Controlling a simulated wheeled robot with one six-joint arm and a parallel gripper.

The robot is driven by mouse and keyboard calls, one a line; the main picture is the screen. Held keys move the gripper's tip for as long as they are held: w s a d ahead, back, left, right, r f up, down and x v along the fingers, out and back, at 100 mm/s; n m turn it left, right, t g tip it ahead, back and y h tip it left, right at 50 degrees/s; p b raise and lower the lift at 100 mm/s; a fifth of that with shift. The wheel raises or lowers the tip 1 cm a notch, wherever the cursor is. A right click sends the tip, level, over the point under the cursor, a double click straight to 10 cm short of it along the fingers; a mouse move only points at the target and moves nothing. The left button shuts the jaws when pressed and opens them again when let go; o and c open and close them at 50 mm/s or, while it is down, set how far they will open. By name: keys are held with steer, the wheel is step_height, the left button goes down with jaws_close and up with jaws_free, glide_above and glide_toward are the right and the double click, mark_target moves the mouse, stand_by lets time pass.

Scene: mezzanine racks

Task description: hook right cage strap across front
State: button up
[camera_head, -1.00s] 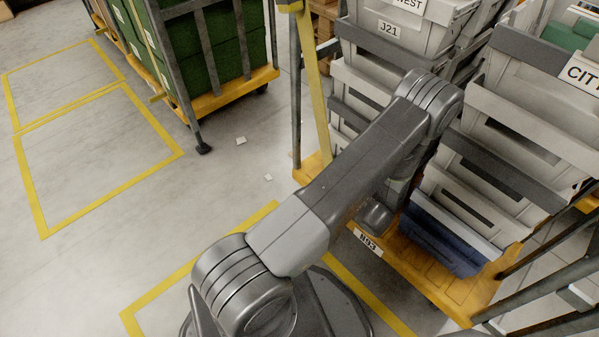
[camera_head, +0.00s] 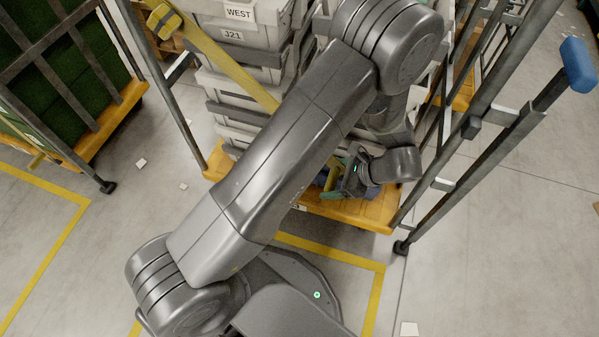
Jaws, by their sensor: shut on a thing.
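The yellow strap (camera_head: 235,70) starts at a yellow fitting (camera_head: 164,20) high on the cage's left post and slants down to the right across the stacked totes. My arm hides its middle part. My gripper (camera_head: 333,180) is low in front of the cage, over the yellow base (camera_head: 368,212), and is shut on the strap's lower end; the fingers are small and partly covered by my arm. The cage's right side frame (camera_head: 478,105) of dark bars stands to the right of my gripper, apart from it. I cannot make out a catch on that frame.
Grey totes (camera_head: 272,32) with labels fill the cage. A second cage with green contents (camera_head: 90,60) stands at the left. A blue-tipped bar (camera_head: 578,66) sticks out at the right.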

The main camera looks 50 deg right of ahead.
steer(key=s+d+r+g+p, duration=0.1)
steer(key=s+r+p, duration=0.3)
steer(key=r, duration=0.5)
steer(key=s+d+r+g+h+p, duration=0.1)
steer(key=s+r+p, duration=0.4)
steer(key=r, duration=0.5)
steer(key=s+d+r+g+p, duration=0.2)
steer(key=s+d+r+p, duration=0.2)
steer(key=s+r, duration=0.4)
steer(key=shift+p+v, duration=0.3)
steer(key=shift+v, duration=0.75)
steer(key=shift+r, duration=0.1)
steer(key=o, duration=1)
steer(key=shift+g+h, duration=0.3)
steer(key=shift+o, duration=1.2)
steer(key=shift+s+a+r, duration=0.1)
steer(key=shift+a+r, duration=0.05)
steer(key=shift+a, duration=0.2)
steer(key=v, duration=1.3)
steer(key=shift+d+r, duration=0.2)
steer(key=shift+d, duration=0.05)
steer(key=shift+s+f, duration=0.1)
